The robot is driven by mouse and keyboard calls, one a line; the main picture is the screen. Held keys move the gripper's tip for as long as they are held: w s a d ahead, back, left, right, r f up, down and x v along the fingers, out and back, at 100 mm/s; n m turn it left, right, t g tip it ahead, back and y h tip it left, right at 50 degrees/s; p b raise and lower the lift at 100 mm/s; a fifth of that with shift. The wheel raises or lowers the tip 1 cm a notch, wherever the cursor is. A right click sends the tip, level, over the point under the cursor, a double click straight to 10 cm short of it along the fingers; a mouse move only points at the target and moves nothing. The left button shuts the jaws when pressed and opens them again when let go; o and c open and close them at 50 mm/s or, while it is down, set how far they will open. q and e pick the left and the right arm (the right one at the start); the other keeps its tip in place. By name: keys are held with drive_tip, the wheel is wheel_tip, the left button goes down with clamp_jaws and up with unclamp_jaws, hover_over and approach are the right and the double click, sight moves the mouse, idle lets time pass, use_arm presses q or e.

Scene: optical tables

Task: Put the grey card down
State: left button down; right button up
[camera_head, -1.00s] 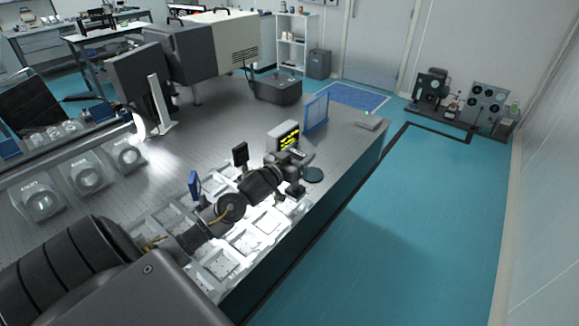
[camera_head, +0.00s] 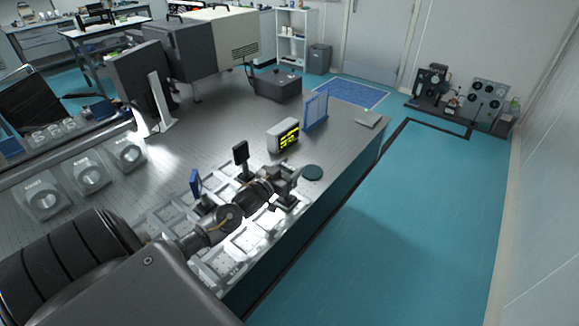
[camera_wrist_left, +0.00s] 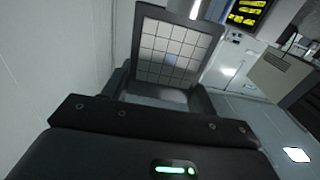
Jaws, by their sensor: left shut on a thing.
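My left gripper (camera_head: 288,182) is over the right edge of the table, above the row of pale trays. In the left wrist view, the gripper (camera_wrist_left: 165,95) is shut on the grey card (camera_wrist_left: 172,52). The card has a grid of light squares and a dark frame, and it stands up between the fingers. Its lower part is hidden by the gripper. In the head view the card cannot be clearly told from the gripper. My right gripper is not in view.

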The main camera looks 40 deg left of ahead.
use_arm(q)
drive_tip(key=c, duration=0.9)
unclamp_jaws()
drive_tip(key=shift+f, duration=0.1)
drive_tip(key=o, duration=0.4)
drive_tip(key=shift+o, duration=0.2)
drive_tip(key=shift+s, duration=0.1)
drive_tip(key=s+b, duration=0.2)
drive_tip(key=s, duration=1)
drive_tip(key=shift+w+d+r, duration=0.1)
drive_tip(key=shift+r, duration=0.1)
